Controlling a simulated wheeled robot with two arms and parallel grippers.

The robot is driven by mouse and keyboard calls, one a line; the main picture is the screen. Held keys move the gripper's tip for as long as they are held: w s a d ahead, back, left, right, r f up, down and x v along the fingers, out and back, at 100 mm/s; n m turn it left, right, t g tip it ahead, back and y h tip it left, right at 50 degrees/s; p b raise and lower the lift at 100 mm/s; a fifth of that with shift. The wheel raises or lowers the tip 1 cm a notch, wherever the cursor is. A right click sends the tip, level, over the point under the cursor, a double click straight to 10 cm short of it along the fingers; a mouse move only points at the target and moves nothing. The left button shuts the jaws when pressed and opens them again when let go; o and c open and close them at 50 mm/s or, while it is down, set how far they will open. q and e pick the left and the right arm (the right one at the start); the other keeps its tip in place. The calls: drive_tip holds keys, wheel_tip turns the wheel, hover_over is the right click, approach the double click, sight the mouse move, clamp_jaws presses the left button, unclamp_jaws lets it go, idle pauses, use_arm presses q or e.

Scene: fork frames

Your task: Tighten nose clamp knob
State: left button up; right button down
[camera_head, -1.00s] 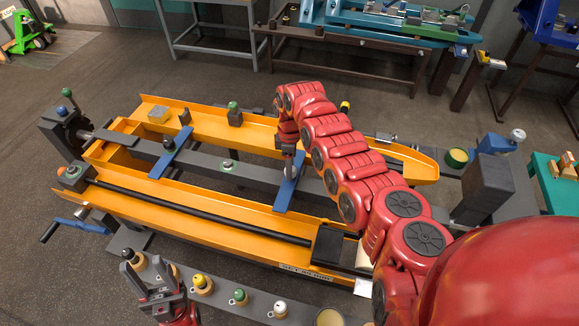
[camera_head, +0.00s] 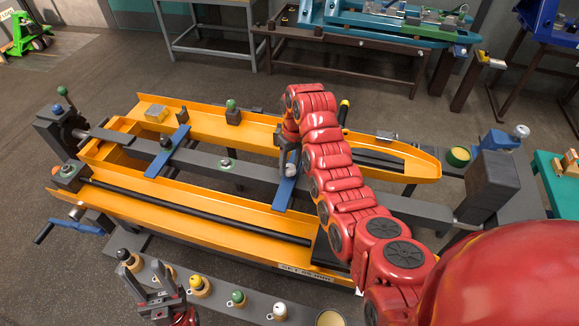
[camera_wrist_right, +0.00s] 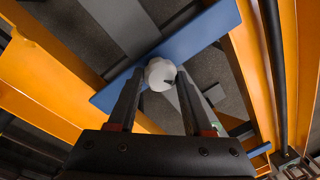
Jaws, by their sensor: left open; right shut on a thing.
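A white round knob (camera_head: 291,170) sits on the right-hand blue crossbar (camera_head: 285,195) of the orange fork frame (camera_head: 225,228). My right gripper (camera_head: 290,160) reaches down to this knob from above and is shut on it. In the right wrist view the white knob (camera_wrist_right: 160,74) sits between the fingertips (camera_wrist_right: 161,82), over the blue crossbar (camera_wrist_right: 110,95). My left gripper (camera_head: 142,274) is open and empty at the lower left, over the near grey rail. The clamp parts below the white knob are hidden.
The left blue crossbar (camera_head: 168,155) carries a dark knob (camera_head: 166,142). Yellow (camera_head: 197,282), green (camera_head: 238,297) and white (camera_head: 280,310) knobs stand on the near grey rail. Open floor lies left of the frame.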

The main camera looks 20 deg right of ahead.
drive_tip(key=m, duration=0.3)
drive_tip(key=shift+d+r+m+p, duration=0.1)
drive_tip(key=shift+r+m+p, duration=0.05)
drive_tip(key=shift+m+p, duration=0.2)
drive_tip(key=shift+m+t+p, duration=0.3)
drive_tip(key=shift+m+t, duration=0.2)
drive_tip(key=shift+m, duration=1.15)
drive_tip(key=c, duration=0.7)
unclamp_jaws()
drive_tip(key=o, duration=0.4)
